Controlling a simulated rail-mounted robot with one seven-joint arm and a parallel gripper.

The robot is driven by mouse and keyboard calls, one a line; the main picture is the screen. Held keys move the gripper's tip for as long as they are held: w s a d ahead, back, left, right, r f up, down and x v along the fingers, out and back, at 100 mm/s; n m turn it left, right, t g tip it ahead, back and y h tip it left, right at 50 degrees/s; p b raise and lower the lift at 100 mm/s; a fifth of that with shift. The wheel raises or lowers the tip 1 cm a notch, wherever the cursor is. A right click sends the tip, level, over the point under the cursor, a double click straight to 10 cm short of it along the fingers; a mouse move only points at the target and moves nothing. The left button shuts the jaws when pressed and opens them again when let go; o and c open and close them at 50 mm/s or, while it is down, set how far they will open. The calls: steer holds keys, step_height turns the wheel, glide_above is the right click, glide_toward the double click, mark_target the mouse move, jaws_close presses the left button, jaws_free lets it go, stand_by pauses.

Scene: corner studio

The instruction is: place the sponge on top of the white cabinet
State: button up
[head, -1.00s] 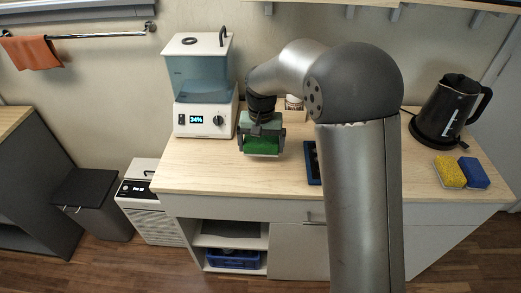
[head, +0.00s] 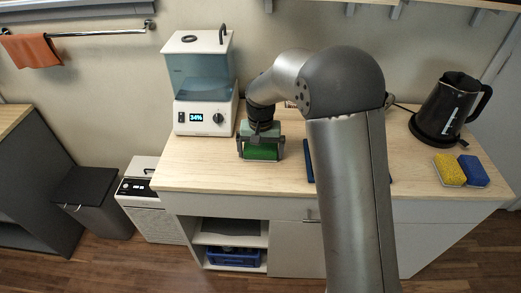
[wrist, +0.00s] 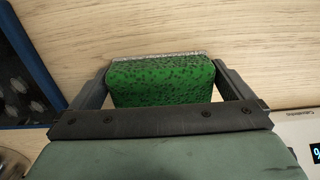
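The green speckled sponge (head: 262,152) is between the two fingers of my gripper (head: 261,158), over the left part of the wooden worktop. In the wrist view the sponge (wrist: 160,82) fills the gap, with a finger against each side and a pale layer along its far edge. How far it is above the wood is hard to tell. The white cabinet (head: 280,208) is below, with a pale wooden top and open shelves at the left. A yellow sponge (head: 449,170) and a blue sponge (head: 474,171) lie side by side at the right.
A white dispenser (head: 205,120) stands behind and left of my gripper. A black kettle (head: 447,108) stands at the back right. A dark blue tray (head: 310,163) is partly hidden behind my arm. Bare wood lies in front of and left of my gripper.

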mark_target(261, 149)
step_height(261, 149, up, 12)
steer(key=s+d+r, duration=0.1)
steer(key=s+d, duration=1)
steer(key=s, duration=0.4)
steer(key=s+d+f, duration=0.2)
steer(key=s, duration=0.5)
steer(key=s+d+f, duration=0.2)
steer(key=s, duration=0.5)
steer(key=shift+s+d+f+n, duration=0.2)
steer(key=shift+f+n, duration=0.1)
steer(key=shift+n, duration=0.1)
